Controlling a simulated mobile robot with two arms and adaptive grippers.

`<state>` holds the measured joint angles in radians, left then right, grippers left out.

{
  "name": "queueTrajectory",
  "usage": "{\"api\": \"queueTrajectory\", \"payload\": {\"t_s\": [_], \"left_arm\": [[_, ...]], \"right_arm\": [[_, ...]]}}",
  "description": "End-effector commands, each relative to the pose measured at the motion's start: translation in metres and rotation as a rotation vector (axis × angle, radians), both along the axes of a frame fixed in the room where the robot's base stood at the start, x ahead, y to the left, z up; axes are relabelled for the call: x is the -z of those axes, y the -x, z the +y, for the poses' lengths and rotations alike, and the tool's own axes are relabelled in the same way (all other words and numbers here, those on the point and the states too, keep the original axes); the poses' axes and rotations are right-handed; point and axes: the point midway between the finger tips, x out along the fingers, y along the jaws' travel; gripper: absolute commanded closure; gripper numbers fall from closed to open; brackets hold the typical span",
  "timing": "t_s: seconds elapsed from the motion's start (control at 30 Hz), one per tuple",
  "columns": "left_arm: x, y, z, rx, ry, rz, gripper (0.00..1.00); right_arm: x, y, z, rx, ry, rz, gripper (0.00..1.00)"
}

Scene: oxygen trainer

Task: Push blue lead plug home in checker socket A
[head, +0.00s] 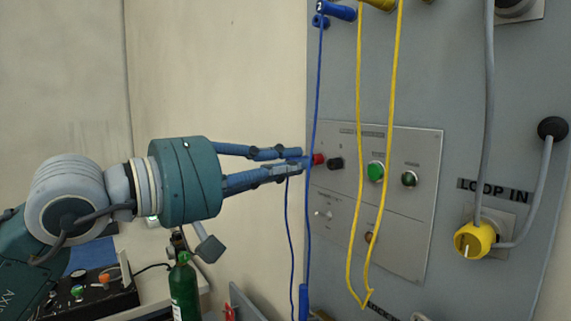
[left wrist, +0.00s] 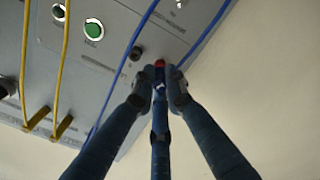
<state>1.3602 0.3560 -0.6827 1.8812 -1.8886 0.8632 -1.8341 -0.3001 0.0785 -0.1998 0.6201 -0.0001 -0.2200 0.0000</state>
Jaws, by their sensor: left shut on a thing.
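My left gripper (head: 298,163) reaches in from the left and is shut on the blue lead plug (head: 306,161). The plug's tip is at the red socket (head: 319,159) on the grey checker panel; how deep it sits I cannot tell. A blue lead (head: 289,230) hangs down from the fingers. In the left wrist view the fingers (left wrist: 160,85) close around the blue plug (left wrist: 160,90), right at the red socket (left wrist: 159,63). A black socket (head: 336,164) is just right of the red one. My right gripper is not in view.
The panel carries a green button (head: 375,171) and a toggle switch (head: 323,214). Another blue lead and yellow leads (head: 356,200) hang in front of it. A yellow connector (head: 474,240) is at the right. A green bottle (head: 184,288) and a black control box (head: 95,291) stand lower left.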

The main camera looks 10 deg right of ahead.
Motion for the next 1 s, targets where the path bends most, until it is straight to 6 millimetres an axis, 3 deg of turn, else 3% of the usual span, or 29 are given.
{"api": "queueTrajectory", "payload": {"t_s": [0.43, 0.47, 0.57, 0.87, 1.0], "left_arm": [[-0.001, -0.004, -0.009, 0.001, 0.003, -0.001, 1.00], [-0.001, -0.004, -0.009, 0.000, 0.003, -0.002, 0.86], [-0.001, -0.004, -0.009, -0.001, 0.002, -0.002, 0.66], [0.000, -0.003, -0.008, 0.000, 0.001, -0.001, 0.66], [0.000, 0.000, 0.003, -0.003, 0.001, -0.001, 0.66]], "right_arm": [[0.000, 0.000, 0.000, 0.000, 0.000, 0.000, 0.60], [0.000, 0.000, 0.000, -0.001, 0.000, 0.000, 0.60], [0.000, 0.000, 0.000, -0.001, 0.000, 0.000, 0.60], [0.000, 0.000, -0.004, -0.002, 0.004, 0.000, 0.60], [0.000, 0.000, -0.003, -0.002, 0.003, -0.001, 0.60]]}}
